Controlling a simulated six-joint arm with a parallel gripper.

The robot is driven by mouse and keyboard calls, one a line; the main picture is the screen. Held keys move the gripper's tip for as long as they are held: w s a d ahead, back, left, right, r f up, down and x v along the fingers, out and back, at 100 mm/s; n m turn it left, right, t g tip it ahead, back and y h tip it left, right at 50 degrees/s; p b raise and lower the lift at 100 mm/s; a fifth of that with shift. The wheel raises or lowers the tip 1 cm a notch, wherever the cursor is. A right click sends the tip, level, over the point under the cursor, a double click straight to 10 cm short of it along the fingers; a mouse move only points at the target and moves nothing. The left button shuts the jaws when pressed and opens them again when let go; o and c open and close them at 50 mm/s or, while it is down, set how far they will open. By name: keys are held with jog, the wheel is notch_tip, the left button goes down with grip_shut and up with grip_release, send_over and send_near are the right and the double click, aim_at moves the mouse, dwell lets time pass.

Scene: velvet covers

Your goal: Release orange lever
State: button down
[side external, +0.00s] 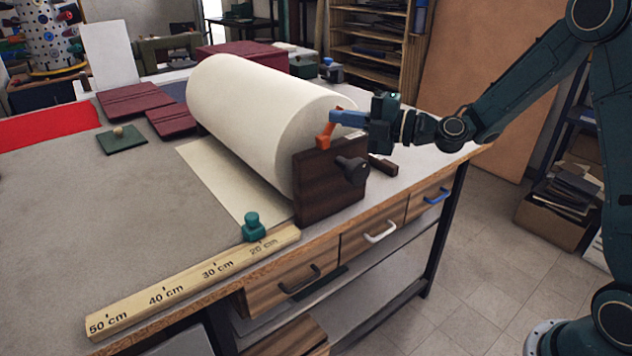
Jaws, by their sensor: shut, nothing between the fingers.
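The orange lever (324,137) stands at the top of a dark wooden end block (318,202), which sits at the near end of a large cream roll (255,115). My gripper (336,117) reaches in from the right, with its blue fingers at the upper part of the lever. The fingers are shut with nothing between them. They overlap the lever's top in this view, and I cannot tell whether they touch it. A black knob (352,170) sticks out of the block below the gripper.
A wooden ruler (190,283) with a green slider (253,227) lies along the table's front edge. Dark red covers (135,99) and a green pad (122,140) lie left of the roll. A small dark bar (383,166) lies right of the block.

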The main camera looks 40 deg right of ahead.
jog(key=shift+d, duration=0.15)
jog(key=s+a+r, duration=0.1)
jog(key=a+r, duration=0.1)
jog(key=a, duration=0.1)
jog(key=s+d+f, duration=0.2)
jog(key=s+d, duration=0.1)
jog(key=s, duration=0.5)
jog(key=shift+s+d+f, duration=0.2)
jog(key=shift+d+f, duration=0.15)
dwell(0.6)
